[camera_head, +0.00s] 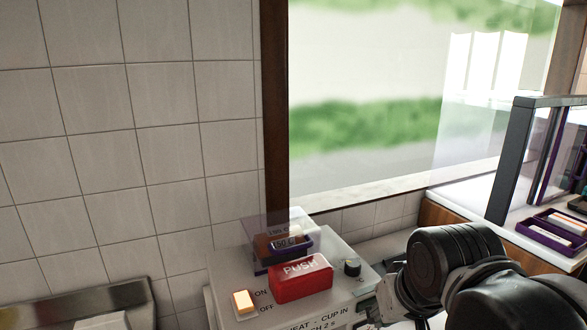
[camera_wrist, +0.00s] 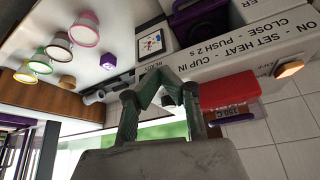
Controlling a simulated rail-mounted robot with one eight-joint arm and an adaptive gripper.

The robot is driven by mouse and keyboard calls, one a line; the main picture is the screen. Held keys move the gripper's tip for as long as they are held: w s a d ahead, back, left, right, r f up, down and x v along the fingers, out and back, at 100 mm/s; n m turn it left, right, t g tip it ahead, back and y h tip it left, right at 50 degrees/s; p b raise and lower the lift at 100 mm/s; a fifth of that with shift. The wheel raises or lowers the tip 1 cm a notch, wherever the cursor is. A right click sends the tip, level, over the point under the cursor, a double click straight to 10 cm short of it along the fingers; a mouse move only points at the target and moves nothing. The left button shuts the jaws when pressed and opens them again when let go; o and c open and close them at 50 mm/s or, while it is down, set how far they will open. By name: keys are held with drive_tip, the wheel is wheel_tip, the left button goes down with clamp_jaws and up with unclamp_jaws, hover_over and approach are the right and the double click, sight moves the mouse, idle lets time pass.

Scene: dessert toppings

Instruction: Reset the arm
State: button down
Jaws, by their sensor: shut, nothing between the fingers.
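My gripper (camera_wrist: 160,76) is in the middle of the wrist view, its two grey-green fingers closed together at the tips with nothing between them. In the head view my dark arm fills the lower right, beside the white machine (camera_head: 330,310), and the fingers cannot be made out. The machine carries a red PUSH button (camera_head: 301,278), a lit orange ON/OFF switch (camera_head: 243,301), a dark knob (camera_head: 352,267) and a temperature display (camera_head: 287,243). The wrist view is tilted and shows the red button (camera_wrist: 230,90) and orange switch (camera_wrist: 288,69) to the right of the fingers.
Several coloured ring-topped items, including a pink one (camera_wrist: 84,29), stand on a pale surface in the wrist view. A small framed panel (camera_wrist: 151,43) and a purple-and-dark object (camera_wrist: 198,20) lie beyond the fingers. A glass-sided case with purple trays (camera_head: 552,228) stands at right.

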drive_tip(key=s+d+f+m+t+b, duration=0.1)
drive_tip(key=s+d+f+b, duration=0.1)
drive_tip(key=s+d+f, duration=0.1)
drive_tip(key=shift+s+d+f+h, duration=0.3)
drive_tip(key=shift+s+d+f, duration=0.1)
drive_tip(key=shift+d+f, duration=0.4)
idle(0.3)
